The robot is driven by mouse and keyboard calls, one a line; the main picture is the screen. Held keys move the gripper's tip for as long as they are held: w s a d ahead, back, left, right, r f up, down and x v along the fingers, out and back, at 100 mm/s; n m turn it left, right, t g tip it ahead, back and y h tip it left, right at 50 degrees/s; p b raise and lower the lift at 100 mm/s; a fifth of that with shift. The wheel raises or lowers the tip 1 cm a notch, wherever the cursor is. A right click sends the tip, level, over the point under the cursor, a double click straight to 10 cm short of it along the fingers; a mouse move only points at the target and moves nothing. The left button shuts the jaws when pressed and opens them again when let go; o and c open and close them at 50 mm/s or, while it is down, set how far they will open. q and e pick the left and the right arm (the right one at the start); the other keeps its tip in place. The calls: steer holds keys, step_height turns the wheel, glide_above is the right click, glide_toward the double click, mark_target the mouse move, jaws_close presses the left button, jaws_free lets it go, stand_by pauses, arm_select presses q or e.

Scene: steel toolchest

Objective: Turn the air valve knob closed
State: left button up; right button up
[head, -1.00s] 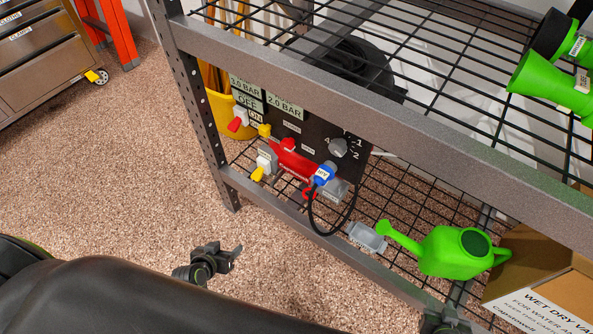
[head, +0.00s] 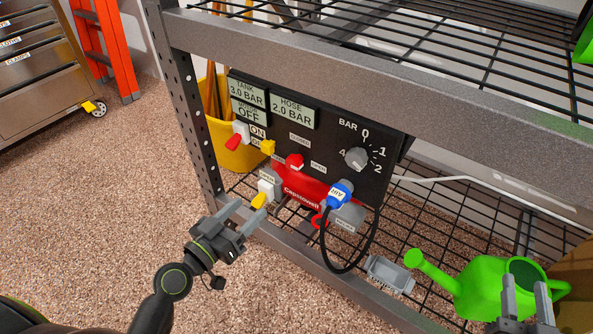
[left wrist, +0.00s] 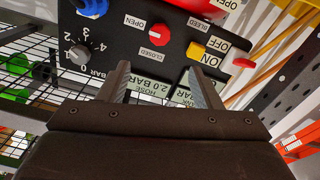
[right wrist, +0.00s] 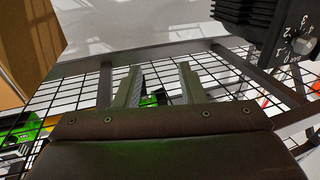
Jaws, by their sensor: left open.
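The red air valve knob (head: 295,161) is on the black control panel (head: 330,122), above a red body. CLOSED is printed above it and OPEN to its right. In the left wrist view, the knob (left wrist: 160,36) appears beyond the fingers, with the panel upside down. The direction the knob points is too small to tell surely. My left gripper (head: 250,210) is open and empty, in front of the shelf, below and left of the knob and apart from it. My right gripper (head: 526,283) is open and empty, by the green watering can (head: 478,292).
A steel shelf beam (head: 300,58) crosses above the panel. A blue connector (head: 340,193) with a looping black hose, a yellow-tipped lever (head: 259,201), a red switch (head: 234,142) and a grey dial (head: 357,157) surround the knob. A grey tray (head: 388,274) sits on the lower shelf.

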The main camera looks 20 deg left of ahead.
arm_select(q)
steer(key=p, duration=0.1)
glide_toward(291, 167)
steer(key=x, duration=0.8)
steer(key=shift+w+d+p, duration=0.15)
steer(key=shift+w+p, duration=0.1)
steer(key=shift+p, duration=0.05)
steer(key=shift+w+d, duration=0.1)
steer(key=shift+w, duration=0.3)
arm_select(e)
steer(key=s+a+f+g+y, duration=0.1)
steer(key=s+f+g, duration=0.3)
steer(key=f+g, duration=0.3)
step_height(291, 167, down, 4)
steer(key=shift+s+m+g, duration=0.3)
steer(key=shift+s, duration=0.1)
steer(key=shift+a, duration=0.1)
arm_select(q)
steer(key=c, duration=1)
